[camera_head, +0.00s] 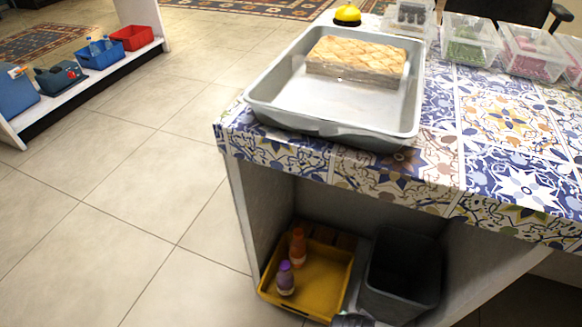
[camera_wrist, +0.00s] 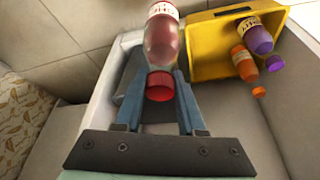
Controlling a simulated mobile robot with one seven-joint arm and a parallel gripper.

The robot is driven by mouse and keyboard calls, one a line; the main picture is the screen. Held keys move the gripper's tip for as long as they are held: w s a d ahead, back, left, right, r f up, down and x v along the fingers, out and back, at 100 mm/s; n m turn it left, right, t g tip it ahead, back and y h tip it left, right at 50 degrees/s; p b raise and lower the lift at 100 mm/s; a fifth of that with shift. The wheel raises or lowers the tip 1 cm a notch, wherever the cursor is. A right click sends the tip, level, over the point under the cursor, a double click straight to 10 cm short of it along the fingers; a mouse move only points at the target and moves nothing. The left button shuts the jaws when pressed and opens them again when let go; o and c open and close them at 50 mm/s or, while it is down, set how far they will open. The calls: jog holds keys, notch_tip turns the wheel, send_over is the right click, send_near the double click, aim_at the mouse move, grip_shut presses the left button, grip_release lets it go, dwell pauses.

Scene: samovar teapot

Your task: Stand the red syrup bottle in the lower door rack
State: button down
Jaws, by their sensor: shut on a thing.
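The red syrup bottle (camera_wrist: 161,45) shows in the wrist view, with a clear body, red contents, a white label and a red cap. My gripper (camera_wrist: 160,80) is shut on it near the neck, with the cap towards the camera. The bottle's far end is cut off by the top edge of the view. I cannot make out the bottle in the head view. I cannot identify a lower door rack in either view.
A yellow bin (camera_wrist: 201,58) holds an orange bottle (camera_wrist: 244,62) and a purple bottle (camera_wrist: 256,40); it stands under the tiled counter in the head view (camera_head: 333,272). Beside it is a dark grey bin (camera_head: 400,278). A pastry tray (camera_head: 345,100) is on the counter.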

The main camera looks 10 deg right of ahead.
jog(key=w+a+r+n+t+y, duration=0.1)
jog(key=w+a+r+n, duration=0.25)
jog(key=a, duration=0.25)
jog(key=w+a+r+n+y+p, duration=0.1)
jog(key=w+a+r+n, duration=0.25)
jog(key=a, duration=0.25)
jog(key=w+a+r+n+t+y, duration=0.1)
jog(key=w+a+r+n, duration=0.25)
jog(key=a, duration=0.25)
jog(key=w+r+p+v, duration=0.1)
jog(key=w+p+v, duration=0.2)
jog(key=p+v, duration=1.4)
jog(key=w+d+r+p+v, duration=0.1)
jog(key=w+p+v, duration=0.3)
jog(key=p+v, duration=1.3)
jog(key=r+p, duration=0.2)
jog(key=p, duration=0.2)
jog(key=shift+d, duration=0.2)
